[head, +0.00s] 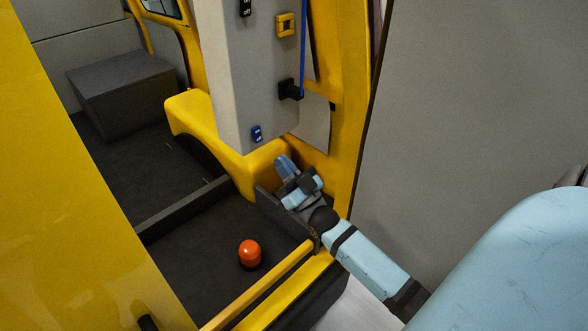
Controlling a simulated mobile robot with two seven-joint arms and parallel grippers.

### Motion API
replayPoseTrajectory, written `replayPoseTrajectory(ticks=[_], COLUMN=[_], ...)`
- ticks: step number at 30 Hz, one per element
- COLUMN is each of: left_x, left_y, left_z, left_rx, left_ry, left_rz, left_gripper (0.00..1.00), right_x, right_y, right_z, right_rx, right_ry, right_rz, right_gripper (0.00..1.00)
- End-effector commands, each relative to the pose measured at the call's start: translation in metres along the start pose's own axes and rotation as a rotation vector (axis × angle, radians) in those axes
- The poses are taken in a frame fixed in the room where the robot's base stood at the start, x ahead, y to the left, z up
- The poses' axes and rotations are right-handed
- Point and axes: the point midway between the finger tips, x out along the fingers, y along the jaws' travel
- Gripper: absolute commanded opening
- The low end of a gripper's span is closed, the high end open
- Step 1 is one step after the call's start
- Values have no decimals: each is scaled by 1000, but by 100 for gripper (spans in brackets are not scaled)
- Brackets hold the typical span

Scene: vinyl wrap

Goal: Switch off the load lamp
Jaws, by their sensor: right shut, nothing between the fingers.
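A grey panel box (262,75) hangs on the yellow pillar inside the van's side opening. A black switch (245,8) with a small "off" label sits at its upper edge, cut by the top of the head view. A small blue switch (257,133) is low on the same box. I cannot tell which one works the load lamp. My right gripper (284,165) is shut and empty, just below and right of the box, beside the yellow wheel arch and apart from both switches. My left gripper is not in view.
A yellow square fitting (285,24) and a black plug-like part (290,90) with a blue cord are on the box. An orange beacon (250,253) stands on the dark van floor. A yellow sill bar (262,285) crosses below. A dark grey block (122,88) is deeper inside.

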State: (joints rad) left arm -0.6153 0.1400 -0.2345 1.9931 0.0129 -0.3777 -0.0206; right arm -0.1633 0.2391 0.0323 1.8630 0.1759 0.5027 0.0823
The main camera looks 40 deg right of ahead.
Motion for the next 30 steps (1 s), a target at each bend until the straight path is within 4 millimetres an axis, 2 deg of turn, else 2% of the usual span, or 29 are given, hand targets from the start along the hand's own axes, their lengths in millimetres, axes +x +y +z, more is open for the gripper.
replayPoseTrajectory(ticks=[1,3,9,15,25,30], left_x=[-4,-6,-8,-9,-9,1], left_y=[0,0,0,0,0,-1], left_z=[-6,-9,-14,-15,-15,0], left_rx=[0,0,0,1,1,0], left_ry=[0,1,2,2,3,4], left_rz=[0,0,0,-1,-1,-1], left_gripper=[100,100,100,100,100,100], right_x=[15,28,48,55,55,55], right_y=[0,0,0,0,0,0], right_z=[-3,-3,19,28,29,38], right_rx=[0,0,1,0,0,0], right_ry=[2,3,-2,-1,0,37], right_rz=[0,0,1,0,0,1], right_gripper=[0,0,0,0,0,0])
